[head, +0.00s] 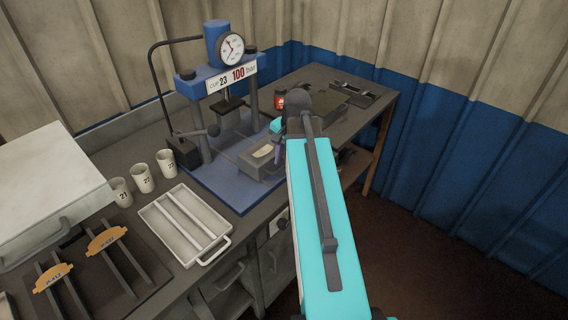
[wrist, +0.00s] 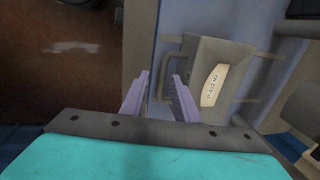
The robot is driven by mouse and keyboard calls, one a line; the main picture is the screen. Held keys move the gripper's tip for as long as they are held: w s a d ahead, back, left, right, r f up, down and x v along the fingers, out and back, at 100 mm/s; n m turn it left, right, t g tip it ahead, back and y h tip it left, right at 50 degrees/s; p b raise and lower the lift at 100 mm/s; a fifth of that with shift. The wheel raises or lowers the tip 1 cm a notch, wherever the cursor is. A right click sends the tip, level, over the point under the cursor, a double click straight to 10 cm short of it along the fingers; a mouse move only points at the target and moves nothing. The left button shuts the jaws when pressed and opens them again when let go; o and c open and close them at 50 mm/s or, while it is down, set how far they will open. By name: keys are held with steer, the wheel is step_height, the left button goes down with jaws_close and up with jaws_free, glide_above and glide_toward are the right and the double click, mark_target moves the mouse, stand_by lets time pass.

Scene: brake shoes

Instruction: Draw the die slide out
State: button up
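In the head view my gripper (head: 277,150) is at the slide's right, partly hidden by my arm.
Open floor lies right of the bench.

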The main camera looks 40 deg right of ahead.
step_height(320, 180, up, 13)
steer(key=s+b, duration=0.2)
steer(key=shift+s+d, duration=0.25)
steer(key=shift+s, duration=0.05)
stand_by(0.5)
steer(key=shift+f, duration=0.15)
stand_by(0.4)
